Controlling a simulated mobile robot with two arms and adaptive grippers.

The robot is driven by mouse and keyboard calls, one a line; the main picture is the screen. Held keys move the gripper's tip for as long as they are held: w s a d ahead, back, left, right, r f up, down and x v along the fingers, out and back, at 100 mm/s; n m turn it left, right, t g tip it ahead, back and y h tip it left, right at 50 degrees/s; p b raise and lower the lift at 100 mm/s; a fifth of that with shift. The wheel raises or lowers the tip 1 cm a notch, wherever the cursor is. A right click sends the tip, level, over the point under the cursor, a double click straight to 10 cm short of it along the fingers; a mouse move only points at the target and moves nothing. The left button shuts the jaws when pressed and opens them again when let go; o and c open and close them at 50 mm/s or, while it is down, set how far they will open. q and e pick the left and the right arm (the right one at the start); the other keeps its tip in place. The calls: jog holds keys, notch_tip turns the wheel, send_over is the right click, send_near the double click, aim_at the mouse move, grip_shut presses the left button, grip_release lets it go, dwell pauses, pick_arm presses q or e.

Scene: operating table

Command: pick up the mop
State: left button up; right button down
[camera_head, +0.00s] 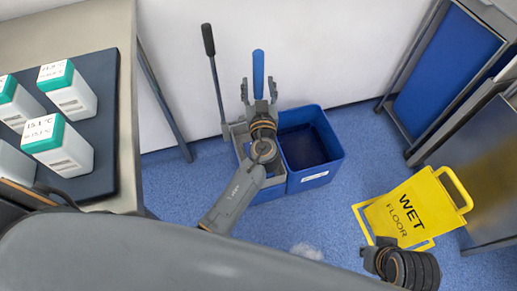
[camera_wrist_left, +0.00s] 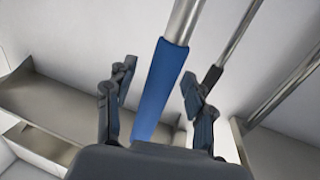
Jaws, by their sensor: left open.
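The mop's blue handle (camera_head: 258,68) stands upright at the blue double bucket (camera_head: 313,175) by the wall in the head view; its lower part is hidden behind my arm. In the left wrist view the blue grip (camera_wrist_left: 160,85) continues into a metal shaft. My left gripper (camera_head: 259,92) is open, with one finger on each side of the handle. The left wrist view shows gaps between the fingers and the grip. My right gripper (camera_head: 383,246) shows only partly at the lower right, and its jaws cannot be made out.
A lever with a dark grip (camera_head: 208,40) rises left of the mop. A yellow wet-floor sign (camera_head: 412,208) stands at the right. A table (camera_head: 126,115) with several white-and-green boxes (camera_head: 66,88) is at the left, and dark-framed furniture (camera_head: 420,90) at the right.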

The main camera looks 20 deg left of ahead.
pick_arm(q)
jog(key=shift+w, duration=0.1)
grip_shut()
jog(key=shift+r, duration=0.1)
dwell(0.3)
